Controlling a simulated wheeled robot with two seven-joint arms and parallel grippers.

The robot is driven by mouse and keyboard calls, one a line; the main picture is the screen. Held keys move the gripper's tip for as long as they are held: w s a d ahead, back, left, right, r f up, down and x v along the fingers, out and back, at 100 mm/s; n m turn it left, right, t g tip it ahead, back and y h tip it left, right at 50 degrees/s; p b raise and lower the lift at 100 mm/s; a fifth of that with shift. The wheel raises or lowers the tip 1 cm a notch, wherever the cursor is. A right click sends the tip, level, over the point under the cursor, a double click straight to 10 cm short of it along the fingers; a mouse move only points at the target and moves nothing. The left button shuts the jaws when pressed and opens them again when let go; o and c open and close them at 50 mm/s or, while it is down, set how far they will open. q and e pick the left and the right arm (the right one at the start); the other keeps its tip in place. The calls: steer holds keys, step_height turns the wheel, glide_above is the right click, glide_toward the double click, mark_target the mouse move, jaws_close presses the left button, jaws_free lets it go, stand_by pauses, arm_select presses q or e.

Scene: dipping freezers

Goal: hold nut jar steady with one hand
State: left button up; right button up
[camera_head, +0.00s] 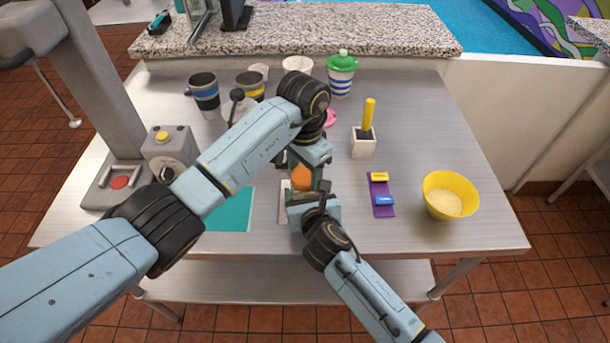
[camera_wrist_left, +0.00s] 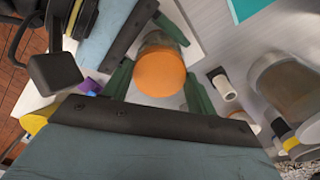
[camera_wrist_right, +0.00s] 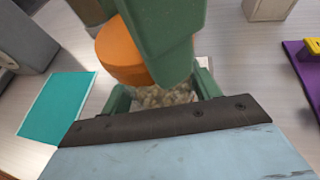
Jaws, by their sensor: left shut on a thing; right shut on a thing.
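The nut jar (camera_wrist_right: 163,97) is a clear jar with pale nuts, standing at the middle of the metal table. Its orange lid (camera_wrist_left: 160,72) shows from above in the left wrist view and also in the head view (camera_head: 302,178). My left gripper (camera_head: 304,170) comes from above, with its green fingers on either side of the lid. My right gripper (camera_wrist_right: 162,88) comes from the near side, with its fingers on either side of the jar body below the lid. The fingers hide part of the jar and lid, and the lid's seating cannot be told.
A teal mat (camera_head: 229,212) lies left of the jar. A purple strip (camera_head: 380,198) with yellow and blue clips and a yellow bowl (camera_head: 450,195) stand right. A white holder (camera_head: 363,143) with a yellow handle and several cups stand behind. A grey machine (camera_head: 168,150) stands left.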

arm_select(q)
steer(key=shift+a+f+n, duration=0.1)
steer(key=shift+a+n, duration=0.05)
steer(key=shift+n, duration=0.45)
steer(key=o, duration=1.1)
steer(key=shift+c, duration=0.4)
steer(key=shift+c, duration=0.7)
steer(key=m, duration=0.3)
steer(key=shift+w+m, duration=0.1)
steer(key=shift+m, duration=0.2)
